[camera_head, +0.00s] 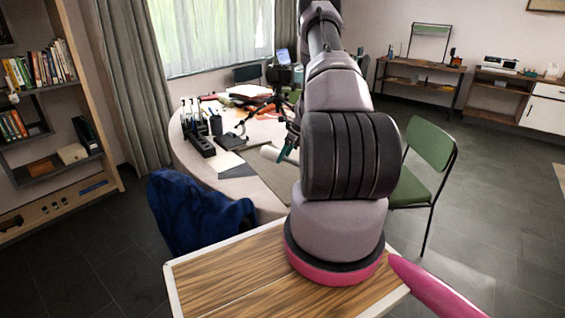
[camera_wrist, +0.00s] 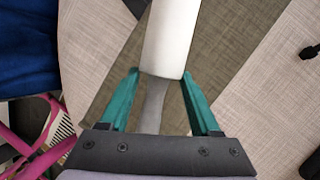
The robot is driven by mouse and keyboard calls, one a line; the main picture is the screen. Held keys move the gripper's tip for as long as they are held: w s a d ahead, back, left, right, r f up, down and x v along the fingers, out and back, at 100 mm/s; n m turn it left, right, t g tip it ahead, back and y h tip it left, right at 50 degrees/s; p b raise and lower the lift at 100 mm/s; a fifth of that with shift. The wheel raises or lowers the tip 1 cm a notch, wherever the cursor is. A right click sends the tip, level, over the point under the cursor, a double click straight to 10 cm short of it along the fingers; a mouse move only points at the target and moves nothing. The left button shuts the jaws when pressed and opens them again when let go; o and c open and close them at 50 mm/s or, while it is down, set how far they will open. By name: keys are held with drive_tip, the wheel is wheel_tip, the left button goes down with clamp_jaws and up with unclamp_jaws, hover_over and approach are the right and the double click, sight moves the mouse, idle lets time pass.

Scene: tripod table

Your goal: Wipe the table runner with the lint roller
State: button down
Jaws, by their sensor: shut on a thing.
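The lint roller has a white cylinder (camera_wrist: 172,38) and a grey handle (camera_wrist: 152,105). In the head view its white end (camera_head: 270,154) shows beside my arm. My gripper (camera_wrist: 159,78), with teal fingers, is shut on the handle, and the cylinder points away from the palm. In the head view the gripper (camera_head: 288,146) is partly hidden behind my arm. The table runner (camera_wrist: 236,42) is a dark brown-grey strip running diagonally under the roller. It also shows on the table in the head view (camera_head: 264,178), partly covered by my arm. I cannot tell whether the roller touches it.
The light table (camera_head: 185,155) holds a black pen organizer (camera_head: 199,143), a small tripod (camera_head: 262,105), and papers and books at the back. A blue chair (camera_head: 195,212) stands at the near left edge, a green chair (camera_head: 432,145) at the right.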

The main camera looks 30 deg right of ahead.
drive_tip(key=shift+r, duration=1.3)
